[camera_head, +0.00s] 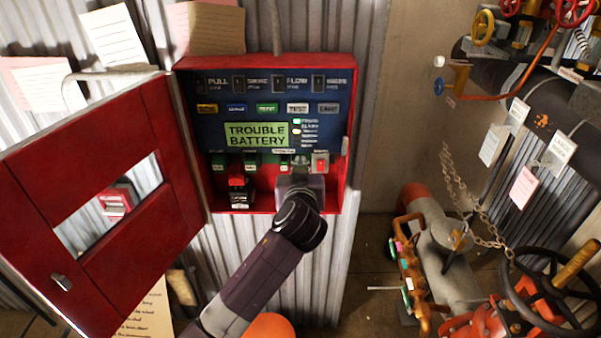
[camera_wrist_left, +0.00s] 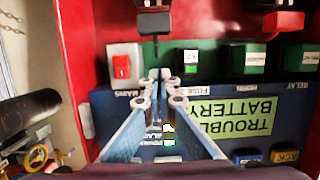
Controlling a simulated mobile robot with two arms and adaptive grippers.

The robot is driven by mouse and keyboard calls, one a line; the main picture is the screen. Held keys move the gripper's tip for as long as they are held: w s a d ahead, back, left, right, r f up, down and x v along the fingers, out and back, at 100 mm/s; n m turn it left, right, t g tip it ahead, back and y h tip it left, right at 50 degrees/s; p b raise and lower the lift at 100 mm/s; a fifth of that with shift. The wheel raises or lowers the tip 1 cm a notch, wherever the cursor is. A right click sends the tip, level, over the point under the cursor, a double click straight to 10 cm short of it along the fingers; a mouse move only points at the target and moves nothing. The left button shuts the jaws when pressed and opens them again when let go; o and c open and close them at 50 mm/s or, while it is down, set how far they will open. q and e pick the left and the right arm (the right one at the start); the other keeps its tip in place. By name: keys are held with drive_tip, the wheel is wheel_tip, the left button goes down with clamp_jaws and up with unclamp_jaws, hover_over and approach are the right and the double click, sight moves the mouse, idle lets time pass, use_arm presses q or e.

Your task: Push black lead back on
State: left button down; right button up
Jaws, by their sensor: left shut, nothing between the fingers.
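In the wrist view a black connector (camera_wrist_left: 155,20), probably the black lead, shows at the top centre. Its pale-marked top is cut by the frame edge, and a dark prong points toward the panel. A red connector (camera_wrist_left: 285,23) is at the top right; in the head view a red piece (camera_head: 238,181) sits on a dark battery-like block (camera_head: 240,199). My left gripper (camera_head: 298,178) is shut and empty at the lower right of the box, its fingertips (camera_wrist_left: 160,75) just short of the black connector in the picture. Contact cannot be told. In the head view the gripper hides that area.
The red alarm box (camera_head: 350,110) is open, its door (camera_head: 110,190) swung left. Its display (camera_head: 256,134) reads TROUBLE BATTERY. A red mains switch (camera_head: 320,163) and green fuse blocks (camera_head: 250,162) are close to the gripper. Pipes and a black handwheel (camera_head: 560,295) stand at right.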

use_arm(q)
wheel_tip(320, 180, down, 4)
drive_tip(key=shift+w+f+p, duration=0.15)
drive_tip(key=shift+p, duration=0.45)
use_arm(e)
drive_tip(key=shift+s+a+r, duration=0.2)
drive_tip(key=shift+a+r, duration=0.35)
drive_tip(key=shift+r, duration=0.2)
use_arm(q)
drive_tip(key=shift+d, duration=0.1)
wheel_tip(320, 180, down, 3)
drive_tip(key=b, duration=0.3)
use_arm(e)
drive_tip(key=f, duration=0.3)
drive_tip(key=shift+d, duration=0.4)
